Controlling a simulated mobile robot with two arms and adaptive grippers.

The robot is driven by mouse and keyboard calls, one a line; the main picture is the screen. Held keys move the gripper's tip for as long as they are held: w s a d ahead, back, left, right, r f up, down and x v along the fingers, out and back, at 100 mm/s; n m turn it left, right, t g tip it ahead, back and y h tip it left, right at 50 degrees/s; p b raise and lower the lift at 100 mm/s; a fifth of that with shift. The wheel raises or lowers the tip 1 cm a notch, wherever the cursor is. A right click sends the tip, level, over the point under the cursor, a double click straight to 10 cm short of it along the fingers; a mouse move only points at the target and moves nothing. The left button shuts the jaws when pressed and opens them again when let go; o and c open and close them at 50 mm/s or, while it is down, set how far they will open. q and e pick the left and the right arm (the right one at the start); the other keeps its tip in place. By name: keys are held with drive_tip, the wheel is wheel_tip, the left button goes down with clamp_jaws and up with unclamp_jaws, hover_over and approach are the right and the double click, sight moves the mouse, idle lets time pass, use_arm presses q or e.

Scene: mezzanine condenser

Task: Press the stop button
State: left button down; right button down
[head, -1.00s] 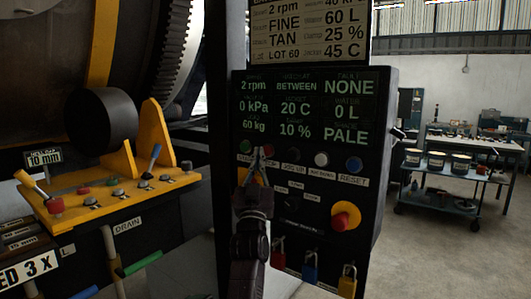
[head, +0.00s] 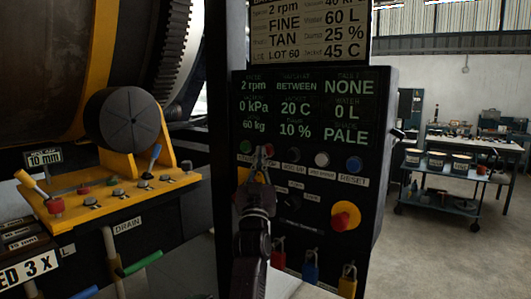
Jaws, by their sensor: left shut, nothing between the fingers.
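A black control panel (head: 376,112) stands upright ahead of me. Its button row has a green button (head: 245,147), a red button (head: 268,149), a black one, a white one (head: 322,159) and a blue one (head: 354,164). The label under the red button is hidden, so I cannot read whether it says stop. My left gripper (head: 261,153) is shut and empty, its tips up at the red button's left edge. I cannot tell whether they touch it. A larger red mushroom button (head: 342,220) on a yellow base sits lower right. My right gripper is not in view.
Red (head: 278,258), blue (head: 310,268) and yellow (head: 348,280) padlocks hang below the panel. A yellow bracket with levers (head: 110,195) and a large drum (head: 45,70) stand at left. A cart with cans (head: 440,190) stands back right, with open floor around it.

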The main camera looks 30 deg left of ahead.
use_arm(q)
drive_tip(key=shift+w, duration=0.45)
idle(0.3)
drive_tip(key=shift+s, duration=0.9)
drive_tip(key=shift+p, duration=0.3)
drive_tip(key=s, duration=0.1)
drive_tip(key=s+p, duration=0.1)
drive_tip(key=s, duration=0.3)
drive_tip(key=shift+a+p, duration=0.25)
drive_tip(key=shift+p, duration=0.1)
idle(0.4)
